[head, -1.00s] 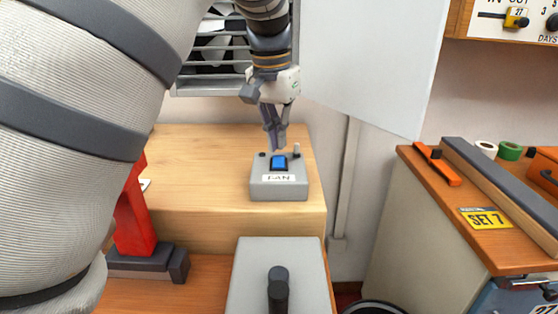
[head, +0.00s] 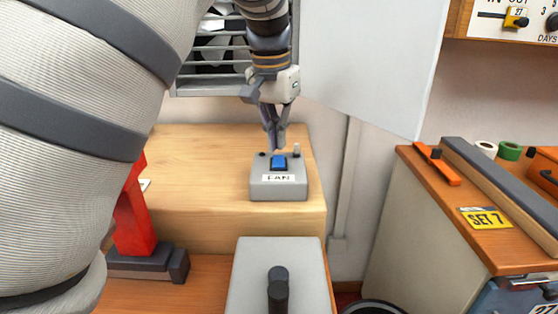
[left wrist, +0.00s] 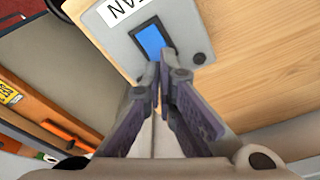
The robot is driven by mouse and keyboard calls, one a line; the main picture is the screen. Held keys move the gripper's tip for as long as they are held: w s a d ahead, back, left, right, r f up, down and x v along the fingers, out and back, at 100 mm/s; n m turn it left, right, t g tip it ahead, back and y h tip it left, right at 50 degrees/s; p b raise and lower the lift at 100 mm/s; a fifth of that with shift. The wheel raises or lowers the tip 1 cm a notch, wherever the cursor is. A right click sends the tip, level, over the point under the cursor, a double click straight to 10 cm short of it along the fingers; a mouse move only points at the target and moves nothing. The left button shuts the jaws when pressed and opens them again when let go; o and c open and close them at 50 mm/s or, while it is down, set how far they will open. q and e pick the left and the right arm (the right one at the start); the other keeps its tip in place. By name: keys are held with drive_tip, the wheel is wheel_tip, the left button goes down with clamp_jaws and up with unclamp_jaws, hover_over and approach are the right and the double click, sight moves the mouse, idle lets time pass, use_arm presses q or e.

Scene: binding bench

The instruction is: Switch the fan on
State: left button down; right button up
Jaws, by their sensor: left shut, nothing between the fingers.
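The fan switch box (head: 278,188) is a grey box with a white FAN label and a blue rocker (head: 279,162), on the wooden bench. The box also shows at the top of the left wrist view (left wrist: 117,40), with its blue rocker (left wrist: 151,40). My left gripper (head: 275,147) points down with its fingers shut and empty, at the far edge of the rocker. In the left wrist view the fingertips (left wrist: 158,70) are right beside the rocker's end; I cannot tell whether they touch it. The fan (head: 213,50) stands behind its grille, partly hidden by my arm. My right gripper is not in view.
A grey panel with a black handle (head: 278,285) lies in front of the bench. A red tool (head: 132,215) stands at the left. A white panel (head: 370,60) hangs behind. At right, a cabinet (head: 410,230) carries tape rolls and an orange tool. The wooden bench top (head: 205,175) is clear left of the box.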

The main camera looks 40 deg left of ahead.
sight(279, 158)
use_arm(q)
drive_tip(key=shift+f, duration=1.4)
idle(0.7)
drive_tip(key=shift+r, duration=3.55)
